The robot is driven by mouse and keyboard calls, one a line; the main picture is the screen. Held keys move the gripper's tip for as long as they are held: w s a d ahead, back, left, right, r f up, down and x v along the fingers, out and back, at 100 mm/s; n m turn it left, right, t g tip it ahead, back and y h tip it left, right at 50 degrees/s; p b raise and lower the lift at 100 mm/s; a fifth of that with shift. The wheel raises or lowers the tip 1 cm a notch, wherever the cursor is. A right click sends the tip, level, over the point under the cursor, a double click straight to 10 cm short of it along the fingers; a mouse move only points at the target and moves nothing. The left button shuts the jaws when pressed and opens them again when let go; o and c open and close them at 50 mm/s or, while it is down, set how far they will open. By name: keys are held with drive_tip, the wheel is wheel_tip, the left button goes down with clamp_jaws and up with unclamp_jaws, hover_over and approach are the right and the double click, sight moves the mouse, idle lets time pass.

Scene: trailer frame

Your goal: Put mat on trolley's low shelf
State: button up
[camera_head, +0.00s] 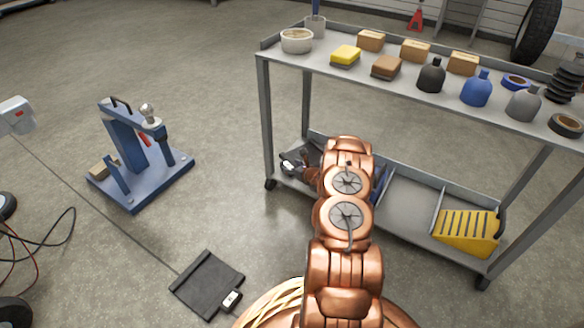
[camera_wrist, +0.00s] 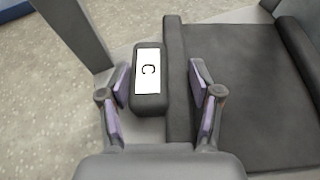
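A dark mat (camera_head: 205,284) with a small white-labelled block (camera_head: 231,299) at its corner lies flat on the floor, front left of the trolley. A second dark mat (camera_wrist: 262,95) with a block labelled "C" (camera_wrist: 147,75) shows in the wrist view; it appears to lie on the trolley's low shelf (camera_head: 405,205), where a dark thing (camera_head: 296,163) shows at the left end. My gripper (camera_wrist: 162,105) is open, its fingers spread either side of the labelled block and the mat's raised near edge.
The trolley's top shelf (camera_head: 392,82) carries bottles, boxes, sponges and tape. A yellow slotted ramp (camera_head: 466,232) fills the low shelf's right end; the compartment beside it is bare. A blue tow-ball stand (camera_head: 140,160) and cables (camera_head: 40,240) are on the floor at left.

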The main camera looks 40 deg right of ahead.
drive_tip(key=o, duration=0.4)
drive_tip(key=shift+r, duration=0.1)
